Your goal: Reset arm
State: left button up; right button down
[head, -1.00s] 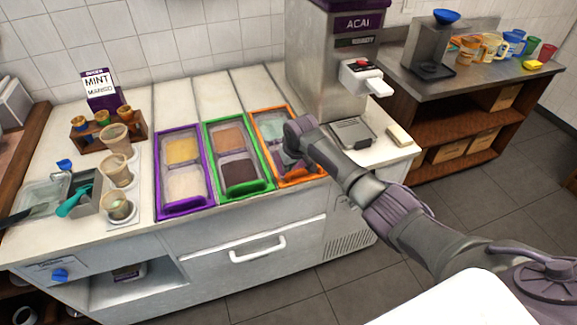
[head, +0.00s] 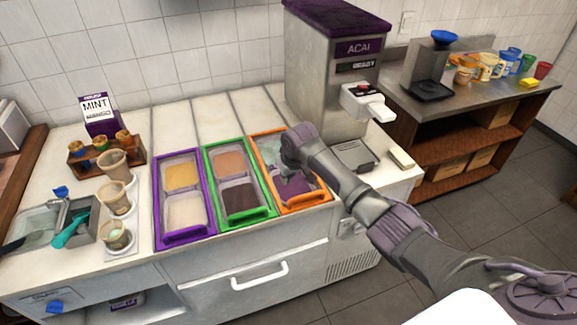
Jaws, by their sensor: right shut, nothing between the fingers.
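My right arm reaches in from the lower right. Its gripper (head: 289,166) points down over the orange-framed topping bin (head: 304,205), with its fingers shut and nothing between them. The wrist hides part of that bin. I cannot tell how high the fingers are above it. A purple filling shows in its front compartment and a pale one behind. My left gripper is not in view.
Purple (head: 190,236) and green (head: 246,219) bins stand left of the orange one. The acai machine (head: 330,70) rises behind my right forearm. The counter strip behind the bins is clear.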

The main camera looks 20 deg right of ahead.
jog(key=shift+s+v, duration=0.45)
jog(key=shift+v, duration=2.5)
jog(key=s+a+f+n, duration=0.1)
jog(key=s+a+f, duration=0.35)
jog(key=s, duration=0.35)
jog(key=s+a+f+n, duration=0.1)
jog(key=s+a+f, duration=0.3)
jog(key=s, duration=0.5)
jog(key=s+d+r, duration=0.1)
jog(key=s+d, duration=0.1)
jog(key=s, duration=1.8)
notch_tip(320, 180, down, 28)
jog(key=s+g+b, duration=0.1)
jog(key=g+b, duration=0.1)
jog(key=b, duration=0.2)
pick_arm(q)
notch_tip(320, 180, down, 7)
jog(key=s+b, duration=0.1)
jog(key=b, duration=0.1)
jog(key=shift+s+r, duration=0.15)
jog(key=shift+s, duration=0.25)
pick_arm(e)
jog(key=s+d+f+g, duration=0.1)
jog(key=s+d+f, duration=0.2)
jog(key=s+f, duration=1.4)
notch_tip(320, 180, down, 3)
jog(key=shift+s+r, duration=0.2)
jog(key=shift+r, duration=0.05)
